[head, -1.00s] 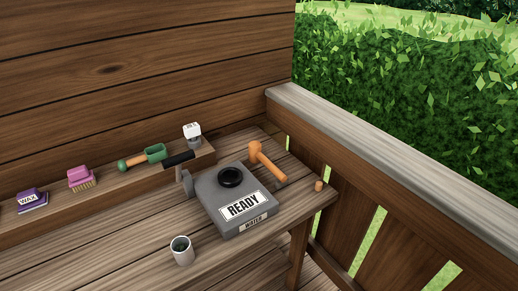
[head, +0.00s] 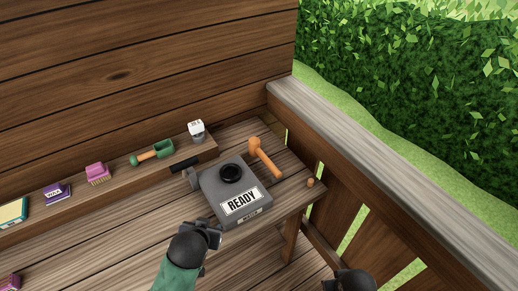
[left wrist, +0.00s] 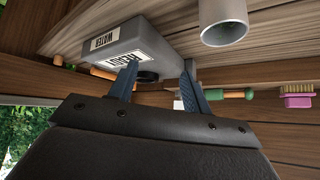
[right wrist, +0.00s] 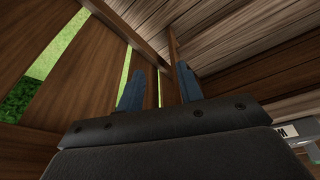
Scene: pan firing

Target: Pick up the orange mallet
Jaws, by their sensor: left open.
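The orange mallet (head: 265,157) lies on the wooden bench, right of the grey box, its head toward the back. In the left wrist view, part of an orange handle (left wrist: 103,73) shows beside the box, probably the mallet's. My left gripper (head: 213,232) is in front of the grey box, left of and nearer than the mallet, open and empty. Its two fingers show apart in the left wrist view (left wrist: 158,82). My right gripper (head: 350,281) is at the lower edge of the head view, beyond the bench's right end. Its fingers (right wrist: 157,82) stand apart and empty.
The grey READY box (head: 222,180) stands between my left gripper and the mallet. A small orange peg (head: 310,183) stands at the bench's right edge. A grey cup (left wrist: 225,30) shows in the left wrist view. A railing (head: 400,150) runs along the right.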

